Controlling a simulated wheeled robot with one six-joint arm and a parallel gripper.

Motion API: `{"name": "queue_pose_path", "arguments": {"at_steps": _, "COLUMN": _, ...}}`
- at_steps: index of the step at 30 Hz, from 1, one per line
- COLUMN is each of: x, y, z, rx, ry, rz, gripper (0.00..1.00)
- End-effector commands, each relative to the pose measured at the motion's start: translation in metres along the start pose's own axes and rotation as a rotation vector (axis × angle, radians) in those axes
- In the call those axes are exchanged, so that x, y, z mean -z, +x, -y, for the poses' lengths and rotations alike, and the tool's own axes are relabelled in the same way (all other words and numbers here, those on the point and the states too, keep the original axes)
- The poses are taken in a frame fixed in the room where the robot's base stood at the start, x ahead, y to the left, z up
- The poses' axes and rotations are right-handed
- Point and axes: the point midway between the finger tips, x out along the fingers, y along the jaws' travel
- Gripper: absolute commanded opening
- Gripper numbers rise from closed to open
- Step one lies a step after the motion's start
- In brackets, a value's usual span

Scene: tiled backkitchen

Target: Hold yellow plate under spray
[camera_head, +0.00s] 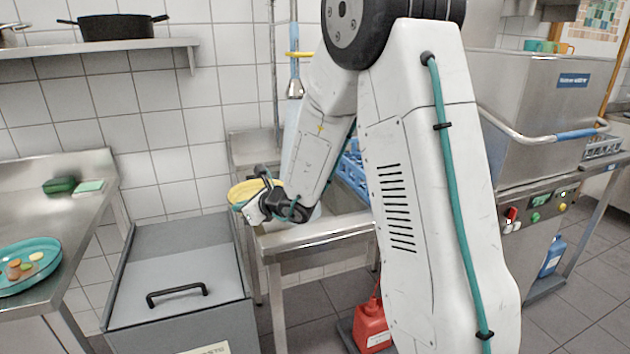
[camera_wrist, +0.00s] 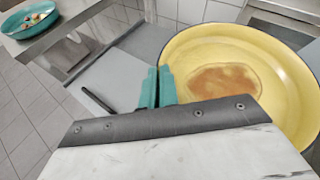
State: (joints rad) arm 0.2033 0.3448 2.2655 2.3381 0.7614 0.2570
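The yellow plate (camera_head: 240,190) is at the sink's left side in the head view, partly hidden by my gripper (camera_head: 245,205). In the wrist view the yellow plate (camera_wrist: 295,90) shows its inside, with a brown stain in the middle. The teal fingers of my gripper (camera_wrist: 158,88) are close together at the plate's left rim and appear shut on it. The spray (camera_head: 295,85) hangs nozzle down on the tiled wall, above and to the right of the plate. The sink (camera_head: 310,238) is partly hidden by my arm.
A grey lidded bin (camera_head: 180,270) stands left of the sink. A teal plate with food scraps (camera_head: 45,245) lies on the left counter. A blue rack (camera_head: 353,170) is behind my arm. A dishwasher (camera_head: 530,100) stands right. A red canister (camera_head: 371,325) is on the floor.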

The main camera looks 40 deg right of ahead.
Motion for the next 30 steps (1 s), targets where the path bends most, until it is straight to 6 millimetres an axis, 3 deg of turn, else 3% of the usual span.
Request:
{"name": "queue_pose_path", "arguments": {"at_steps": 1, "x": -0.005, "y": -0.003, "z": 0.019, "rx": -0.015, "ry": -0.012, "rz": 0.006, "gripper": 0.00}}
{"name": "queue_pose_path", "arguments": {"at_steps": 5, "x": -0.010, "y": -0.018, "z": 0.061, "rx": -0.097, "ry": -0.048, "rz": 0.014, "gripper": 0.00}}
{"name": "queue_pose_path", "arguments": {"at_steps": 9, "x": -0.002, "y": -0.047, "z": 0.108, "rx": -0.202, "ry": -0.090, "rz": 0.026, "gripper": 0.00}}
{"name": "queue_pose_path", "arguments": {"at_steps": 15, "x": 0.021, "y": -0.089, "z": 0.147, "rx": -0.306, "ry": -0.134, "rz": 0.039, "gripper": 0.00}}
{"name": "queue_pose_path", "arguments": {"at_steps": 22, "x": 0.029, "y": -0.106, "z": 0.151, "rx": -0.334, "ry": -0.146, "rz": 0.042, "gripper": 0.00}}
{"name": "queue_pose_path", "arguments": {"at_steps": 30, "x": 0.035, "y": -0.130, "z": 0.130, "rx": -0.332, "ry": -0.146, "rz": 0.042, "gripper": 0.00}}
